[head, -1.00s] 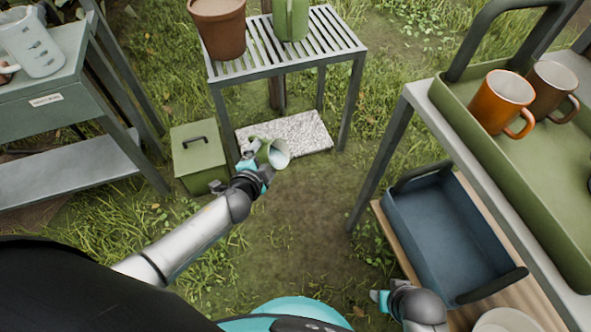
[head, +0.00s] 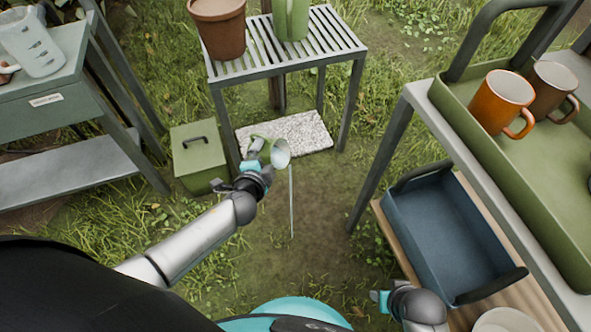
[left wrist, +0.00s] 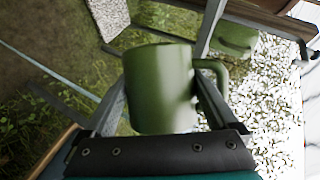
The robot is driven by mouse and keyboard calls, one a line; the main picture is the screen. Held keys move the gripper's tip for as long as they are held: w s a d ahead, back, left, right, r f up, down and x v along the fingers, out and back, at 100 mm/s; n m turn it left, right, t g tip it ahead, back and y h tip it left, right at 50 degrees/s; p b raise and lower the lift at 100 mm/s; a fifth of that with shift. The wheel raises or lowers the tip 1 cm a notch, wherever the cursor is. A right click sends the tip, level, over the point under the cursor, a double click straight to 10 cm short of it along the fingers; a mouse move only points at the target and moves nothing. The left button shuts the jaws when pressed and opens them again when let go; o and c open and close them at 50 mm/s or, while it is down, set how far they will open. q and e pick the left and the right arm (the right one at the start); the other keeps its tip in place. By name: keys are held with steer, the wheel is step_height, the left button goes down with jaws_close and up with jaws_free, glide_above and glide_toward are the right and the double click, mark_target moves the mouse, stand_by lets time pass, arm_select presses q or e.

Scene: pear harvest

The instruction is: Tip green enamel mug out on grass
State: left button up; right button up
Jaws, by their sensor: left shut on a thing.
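The green enamel mug (head: 265,145) is tipped well over on its side, its pale mouth facing right. My left gripper (head: 255,160) is shut on it and holds it in the air in front of the slatted table. A thin pale stream (head: 291,200) runs from its mouth down to the bare, grass-edged ground. In the left wrist view the mug (left wrist: 160,90) sits between the two fingers, its handle on the right, and the stream (left wrist: 60,72) crosses at the left. My right gripper (head: 380,297) is low at the right; its jaws are unclear.
A slatted table (head: 335,45) carries a terracotta pot (head: 218,30) and a green jug (head: 291,18). A speckled slab (head: 300,130) and a green box (head: 198,155) lie beneath and beside it. A shelf at right holds a blue tray (head: 445,235) and a green tray (head: 520,175) with mugs.

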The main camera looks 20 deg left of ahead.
arm_select(q)
steer(key=shift+d+r+m+y, duration=0.15)
steer(key=shift+r+m+y, duration=0.15)
steer(key=shift+r+m, duration=0.15)
stand_by(0.7)
steer(key=shift+d, duration=0.15)
arm_select(e)
steer(key=shift+f, duration=0.1)
arm_select(q)
steer(key=shift+d+m, duration=0.15)
steer(key=shift+m, duration=0.1)
arm_select(e)
steer(key=shift+w, duration=0.15)
arm_select(q)
steer(key=shift+d+r, duration=0.1)
steer(key=shift+t+y, duration=0.3)
arm_select(e)
steer(key=shift+w+r, duration=0.15)
steer(key=shift+r, duration=0.15)
arm_select(q)
steer(key=shift+s+d+r, duration=0.1)
steer(key=shift+d+r, duration=0.05)
steer(key=shift+d, duration=0.05)
arm_select(e)
steer(key=shift+s, duration=0.3)
